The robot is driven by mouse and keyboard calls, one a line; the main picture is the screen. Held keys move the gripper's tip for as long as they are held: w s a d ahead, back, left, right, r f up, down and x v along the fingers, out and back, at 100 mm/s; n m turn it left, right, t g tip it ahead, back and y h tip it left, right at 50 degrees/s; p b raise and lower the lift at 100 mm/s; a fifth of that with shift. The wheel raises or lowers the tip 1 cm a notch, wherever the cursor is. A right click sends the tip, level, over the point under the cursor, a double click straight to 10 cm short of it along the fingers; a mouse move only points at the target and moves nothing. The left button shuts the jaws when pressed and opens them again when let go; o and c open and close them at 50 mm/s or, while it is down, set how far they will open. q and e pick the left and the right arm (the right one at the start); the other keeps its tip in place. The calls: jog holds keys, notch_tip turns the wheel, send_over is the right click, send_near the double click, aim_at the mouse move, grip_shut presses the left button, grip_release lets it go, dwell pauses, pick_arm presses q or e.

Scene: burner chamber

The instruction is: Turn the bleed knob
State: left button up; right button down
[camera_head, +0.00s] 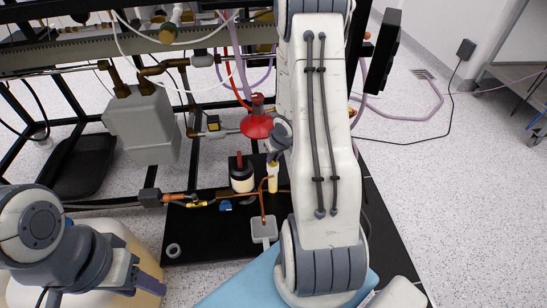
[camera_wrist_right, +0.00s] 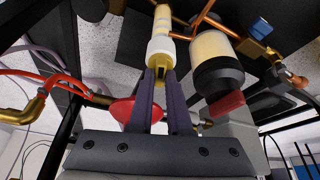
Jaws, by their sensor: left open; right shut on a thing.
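In the right wrist view my right gripper (camera_wrist_right: 160,78) has its two dark purple fingers shut on the small yellow-and-dark end of a fitting, which looks like the bleed knob (camera_wrist_right: 161,70). A white collar (camera_wrist_right: 160,50) and a pale yellow cylinder (camera_wrist_right: 162,18) continue beyond it. In the head view this yellow fitting (camera_head: 272,183) stands upright by a copper pipe; my right arm hides most of the right gripper and the grip. My left gripper (camera_head: 150,284) is low at the left, over a cream container, with its fingertips partly seen.
A red rounded part (camera_head: 257,124) sits close to the right gripper; it shows beside the fingers in the wrist view (camera_wrist_right: 133,111). A cream-and-black cylinder with a red top (camera_head: 242,178) stands beside the fitting. A grey box (camera_head: 143,125), pipes and hoses crowd the frame behind.

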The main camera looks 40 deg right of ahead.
jog(key=m+b, duration=0.1)
jog(key=b, duration=0.1)
jog(key=m+h+b, duration=0.1)
jog(key=b, duration=0.2)
jog(key=m+b, duration=0.1)
jog(key=b, duration=0.1)
jog(key=shift+w+f+m+b, duration=0.1)
jog(key=shift+f+m+b, duration=0.2)
jog(key=shift+m, duration=0.1)
jog(key=shift+r+b, duration=0.25)
jog(key=shift+b, duration=0.05)
jog(key=c, duration=0.9)
grip_release()
jog(key=shift+r, duration=0.1)
jog(key=shift+o, duration=0.2)
jog(key=shift+a+g, duration=0.1)
jog(key=shift+g, duration=0.2)
jog(key=p+v, duration=0.7)
jog(key=v, duration=0.3)
jog(key=shift+a, duration=0.2)
